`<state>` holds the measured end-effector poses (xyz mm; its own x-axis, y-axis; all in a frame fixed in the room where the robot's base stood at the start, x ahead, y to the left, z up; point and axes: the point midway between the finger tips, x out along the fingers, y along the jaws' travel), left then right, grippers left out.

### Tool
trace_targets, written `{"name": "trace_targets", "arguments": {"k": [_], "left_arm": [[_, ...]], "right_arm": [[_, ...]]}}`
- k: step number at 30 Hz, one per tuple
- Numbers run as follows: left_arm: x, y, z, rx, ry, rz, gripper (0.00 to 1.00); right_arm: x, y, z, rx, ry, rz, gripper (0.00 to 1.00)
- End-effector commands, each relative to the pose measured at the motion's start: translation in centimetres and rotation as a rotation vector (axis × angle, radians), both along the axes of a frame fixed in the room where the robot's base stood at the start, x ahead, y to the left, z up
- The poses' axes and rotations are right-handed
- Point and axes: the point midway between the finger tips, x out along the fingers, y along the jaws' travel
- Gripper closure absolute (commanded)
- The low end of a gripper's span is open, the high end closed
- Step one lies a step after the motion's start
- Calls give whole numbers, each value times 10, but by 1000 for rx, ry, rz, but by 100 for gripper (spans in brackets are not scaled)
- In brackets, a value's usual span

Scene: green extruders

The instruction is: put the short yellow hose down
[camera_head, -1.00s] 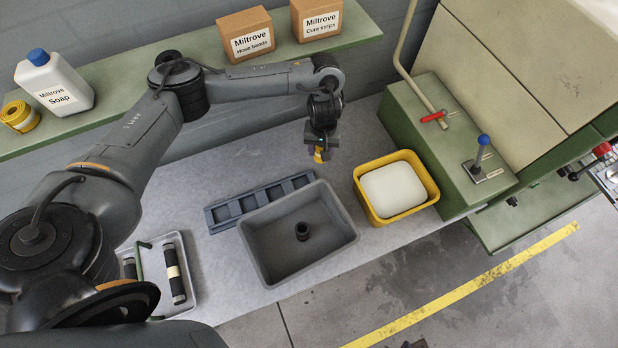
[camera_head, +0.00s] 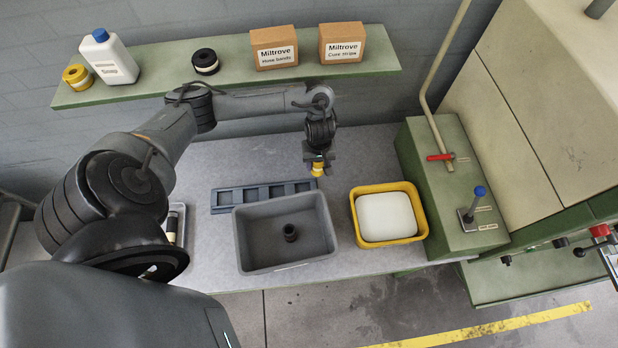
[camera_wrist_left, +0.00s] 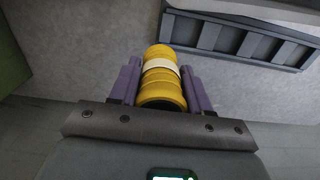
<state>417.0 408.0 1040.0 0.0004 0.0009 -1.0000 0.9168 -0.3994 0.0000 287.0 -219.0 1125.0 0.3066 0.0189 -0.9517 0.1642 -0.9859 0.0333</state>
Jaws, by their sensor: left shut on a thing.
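The short yellow hose (camera_wrist_left: 162,78) is ribbed, with a pale band round its middle and a dark opening at the near end. My left gripper (camera_wrist_left: 161,86) is shut on it, with a purple-grey finger on each side. In the head view the yellow hose (camera_head: 317,169) shows small under my left gripper (camera_head: 318,163), above the back part of the grey bench near its wall side. I cannot tell from these views how high it hangs. My right gripper is not in view.
A slotted grey rack (camera_head: 229,202) lies behind a grey bin (camera_head: 243,260) holding a short black piece (camera_head: 290,233). A yellow tub (camera_head: 420,232) with a white block stands at right, beside a green machine (camera_head: 448,238). The bench (camera_head: 355,150) behind the tub is clear.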

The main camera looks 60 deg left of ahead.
Motion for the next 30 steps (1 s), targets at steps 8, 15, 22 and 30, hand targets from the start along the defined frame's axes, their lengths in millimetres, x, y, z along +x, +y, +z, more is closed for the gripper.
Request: {"name": "trace_targets", "arguments": {"k": [8,15,22,30], "left_arm": [[-36,7,-16,-3,3,18,86],[-50,7,-30,-3,1,17,86],[-52,7,-67,-3,1,18,86],[-51,8,-88,-1,-1,17,86]], "right_arm": [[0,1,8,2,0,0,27],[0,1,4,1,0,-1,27],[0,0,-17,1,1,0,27],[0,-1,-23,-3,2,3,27]]}}
